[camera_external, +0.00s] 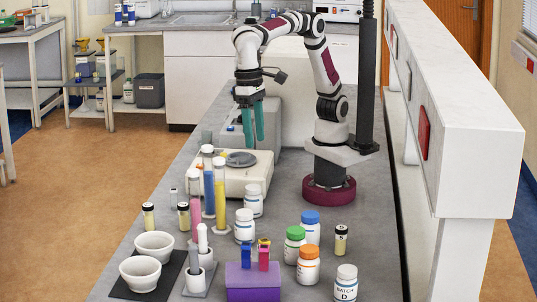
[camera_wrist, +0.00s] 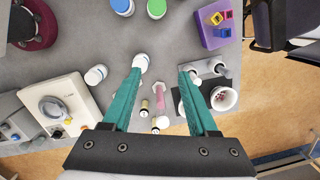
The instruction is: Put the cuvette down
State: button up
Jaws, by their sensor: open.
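My gripper (camera_external: 253,142) is high above the bench, over the balance area. Its two teal fingers are spread apart with nothing between them, as the wrist view also shows (camera_wrist: 163,72). A purple rack (camera_external: 253,283) stands at the front of the bench, well apart from my gripper. A blue cuvette (camera_external: 246,257) and a pink-red cuvette (camera_external: 263,259) stand upright in it, with a yellow one (camera_external: 264,243) behind. In the wrist view the purple rack (camera_wrist: 207,36) is at the upper right, beyond the fingertips. How deep the cuvettes sit is hidden.
A balance (camera_external: 228,180) stands below my gripper. Tall cylinders, one with pink liquid (camera_external: 195,207), capped bottles (camera_external: 308,265) and small vials (camera_external: 148,215) crowd the bench. Two white mortars (camera_external: 141,273) stand on a dark mat. A long white partition (camera_external: 460,120) borders the right side.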

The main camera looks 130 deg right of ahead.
jog(key=s+d+f+n, duration=0.2)
jog(key=s+d+f, duration=0.1)
jog(key=s, duration=0.6)
jog(key=s+d+f+n, duration=0.2)
jog(key=s+d+f, duration=0.1)
jog(key=s, duration=0.5)
jog(key=s+d+f+n, duration=0.3)
jog(key=s+d, duration=0.2)
jog(key=s, duration=0.4)
jog(key=shift+s, duration=0.3)
dwell(4.2)
